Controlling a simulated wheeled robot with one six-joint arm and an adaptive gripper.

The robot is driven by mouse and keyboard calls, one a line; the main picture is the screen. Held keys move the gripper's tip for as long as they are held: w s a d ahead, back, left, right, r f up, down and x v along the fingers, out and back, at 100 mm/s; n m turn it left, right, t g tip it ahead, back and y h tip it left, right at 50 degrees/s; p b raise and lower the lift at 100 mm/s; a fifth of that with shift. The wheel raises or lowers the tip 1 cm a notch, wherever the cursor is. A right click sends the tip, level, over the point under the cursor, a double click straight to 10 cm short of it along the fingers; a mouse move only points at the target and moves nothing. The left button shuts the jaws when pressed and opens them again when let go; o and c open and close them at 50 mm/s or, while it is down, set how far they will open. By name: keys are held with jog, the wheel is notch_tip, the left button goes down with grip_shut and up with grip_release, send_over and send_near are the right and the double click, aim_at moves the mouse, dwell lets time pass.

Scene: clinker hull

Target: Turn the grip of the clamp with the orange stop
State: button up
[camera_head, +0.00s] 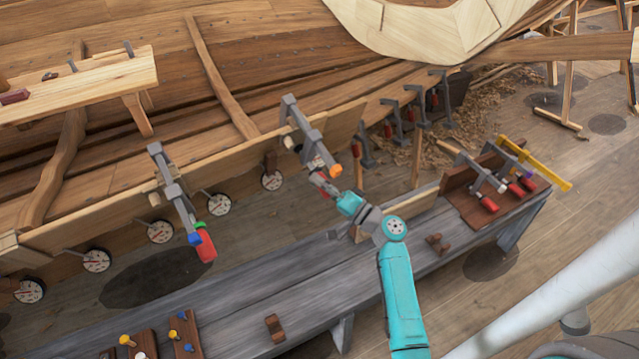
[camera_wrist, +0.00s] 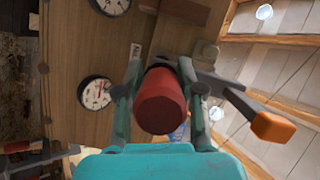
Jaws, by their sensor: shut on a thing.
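The clamp with the orange stop (camera_head: 336,171) hangs on the hull's plank edge, its grey bar (camera_head: 300,122) sloping down to the right. In the wrist view its orange stop (camera_wrist: 272,131) sits at the end of the bar, right of the red grip (camera_wrist: 163,103). My gripper (camera_head: 325,187) reaches up to this clamp from below. In the wrist view its two fingers (camera_wrist: 162,88) stand on either side of the red grip and are shut on it. The grip's round end faces the wrist camera. In the head view my gripper mostly hides the grip.
Another clamp (camera_head: 178,198) with a red grip and blue and green parts hangs to the left. Several dial gauges (camera_head: 219,204) line the plank's lower edge. Below is a grey bench (camera_head: 230,300); a brown rack (camera_head: 470,205) with clamps stands at its right end. More clamps hang behind.

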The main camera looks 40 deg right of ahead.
dwell(0.3)
jog(key=o, duration=1.2)
jog(key=shift+c, duration=0.2)
jog(key=shift+s, duration=0.1)
jog(key=v, duration=1.2)
